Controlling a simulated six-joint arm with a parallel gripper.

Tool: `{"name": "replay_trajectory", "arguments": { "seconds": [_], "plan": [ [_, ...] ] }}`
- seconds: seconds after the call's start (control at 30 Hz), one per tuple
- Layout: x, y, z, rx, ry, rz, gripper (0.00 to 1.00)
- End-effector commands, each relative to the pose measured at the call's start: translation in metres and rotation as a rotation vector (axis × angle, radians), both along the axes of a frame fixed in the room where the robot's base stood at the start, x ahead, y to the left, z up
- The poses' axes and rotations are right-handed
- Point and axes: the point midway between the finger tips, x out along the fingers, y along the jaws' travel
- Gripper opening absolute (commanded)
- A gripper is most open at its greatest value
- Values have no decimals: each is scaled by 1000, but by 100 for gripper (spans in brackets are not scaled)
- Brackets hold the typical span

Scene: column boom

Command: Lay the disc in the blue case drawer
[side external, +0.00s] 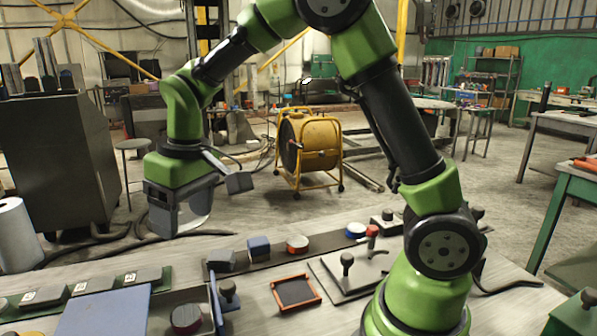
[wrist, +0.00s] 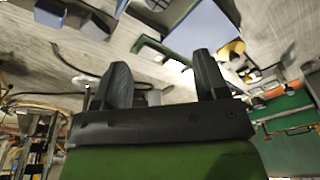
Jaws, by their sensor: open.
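The blue case (side external: 105,312) is at the lower left of the side view, cut off by the frame's bottom edge. Its drawer (side external: 215,302) stands open to the right, with a blue front and a dark knob (side external: 228,289). A dark disc with a reddish side (side external: 186,317) sits inside the drawer, behind that front. My gripper (side external: 178,224) hangs above and behind the case, apart from the disc. In the wrist view my gripper (wrist: 163,80) has its two fingers wide apart with nothing between them. A blue surface (wrist: 203,30) shows beyond the fingers there.
Behind the drawer, a dark strip holds a dark block (side external: 221,260), a blue block (side external: 258,246), an orange-and-white round piece (side external: 297,243) and a blue-and-white one (side external: 356,230). An orange-rimmed tray (side external: 296,292) and a knobbed plate (side external: 345,286) lie right. Green-based blocks (side external: 93,286) line the left.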

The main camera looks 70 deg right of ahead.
Motion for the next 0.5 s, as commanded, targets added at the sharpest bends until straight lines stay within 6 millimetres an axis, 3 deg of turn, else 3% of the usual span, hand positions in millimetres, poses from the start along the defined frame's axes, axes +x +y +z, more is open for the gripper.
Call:
{"name": "replay_trajectory", "arguments": {
  "seconds": [0.03, 0.2, 0.33, 0.5],
  "plan": [
    [-15, -3, 22, 19, -46, -36, 67],
    [-67, -9, 70, 91, -170, -154, 67],
    [-111, -12, 89, 151, -262, -239, 67],
    [-158, -13, 95, 221, -360, -326, 67]
  ]
}}
